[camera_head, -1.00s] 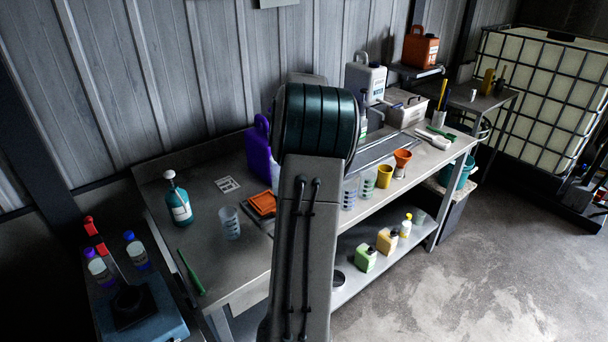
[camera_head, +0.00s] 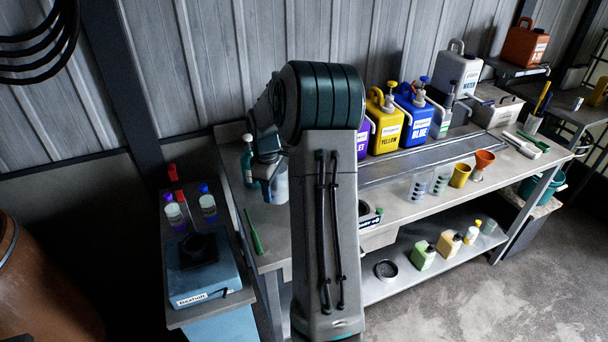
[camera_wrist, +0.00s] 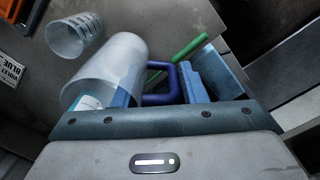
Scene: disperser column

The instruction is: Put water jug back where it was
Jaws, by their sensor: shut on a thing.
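My gripper (camera_wrist: 162,92) is shut on the dark blue handle of a translucent whitish jug (camera_wrist: 115,65). In the wrist view the jug lies at a slant across the picture, with a pale blue label low on it. In the head view my gripper (camera_head: 265,168) is partly hidden by my arm, and part of the jug (camera_head: 281,187) shows below it, over the left end of the workbench (camera_head: 262,228). I cannot tell whether the jug touches the bench. A separate white container labelled WATER (camera_head: 457,73) stands at the back of the bench.
A clear beaker (camera_wrist: 72,38) stands close to the jug, and a green tool (camera_wrist: 186,50) lies beside it. A teal bottle (camera_head: 247,160) stands behind my gripper. Yellow (camera_head: 385,128) and blue (camera_head: 414,122) containers line the back.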

